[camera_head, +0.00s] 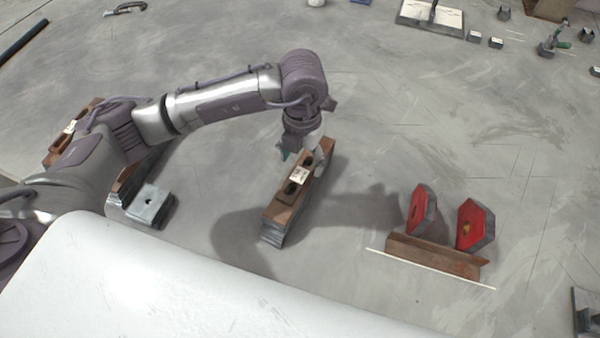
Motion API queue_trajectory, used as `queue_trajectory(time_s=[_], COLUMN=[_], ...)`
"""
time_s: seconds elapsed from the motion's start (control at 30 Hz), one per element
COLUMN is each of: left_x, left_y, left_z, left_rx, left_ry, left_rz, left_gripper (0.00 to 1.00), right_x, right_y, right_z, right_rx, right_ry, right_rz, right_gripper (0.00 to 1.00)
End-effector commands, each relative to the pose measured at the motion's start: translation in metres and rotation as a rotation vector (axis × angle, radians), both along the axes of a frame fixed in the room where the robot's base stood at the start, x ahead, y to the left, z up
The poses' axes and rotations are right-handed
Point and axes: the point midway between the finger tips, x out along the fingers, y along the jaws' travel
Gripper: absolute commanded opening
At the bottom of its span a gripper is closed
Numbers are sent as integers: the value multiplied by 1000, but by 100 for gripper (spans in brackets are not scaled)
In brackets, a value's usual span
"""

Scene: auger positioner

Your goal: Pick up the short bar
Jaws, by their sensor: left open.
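A short brown bar (285,198) with dark slots and a white label lies along the top of a grey metal support (271,236), near the picture's middle. My left gripper (303,158) points down at the far end of this bar, with its fingers open. The gripper hides part of that end, and I cannot tell whether the fingers touch the bar. My right gripper is not in view.
A rusty bar (432,256) lies at the right with two red magnet blocks (422,208) (475,225) beside it. A grey block (151,205) and another labelled brown bar (64,139) are at the left, near my arm.

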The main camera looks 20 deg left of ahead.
Motion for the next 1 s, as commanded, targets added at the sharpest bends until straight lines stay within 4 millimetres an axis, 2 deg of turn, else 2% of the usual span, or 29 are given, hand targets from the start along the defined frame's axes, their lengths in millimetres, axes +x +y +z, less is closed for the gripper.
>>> queue_trajectory(time_s=[0.1,0.3,0.6,0.67,1.0], left_x=[-1,0,1,1,1], left_y=[3,5,4,4,4], left_z=[-14,-43,-49,-49,-49], left_rx=[3,1,0,0,0], left_ry=[7,4,2,2,2], left_rz=[1,1,0,-1,0], left_gripper=[71,71,71,62,6], right_x=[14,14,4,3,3], right_y=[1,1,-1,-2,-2], right_z=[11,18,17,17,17], right_rx=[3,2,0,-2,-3], right_ry=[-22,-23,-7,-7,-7], right_rz=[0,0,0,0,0], right_gripper=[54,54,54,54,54])
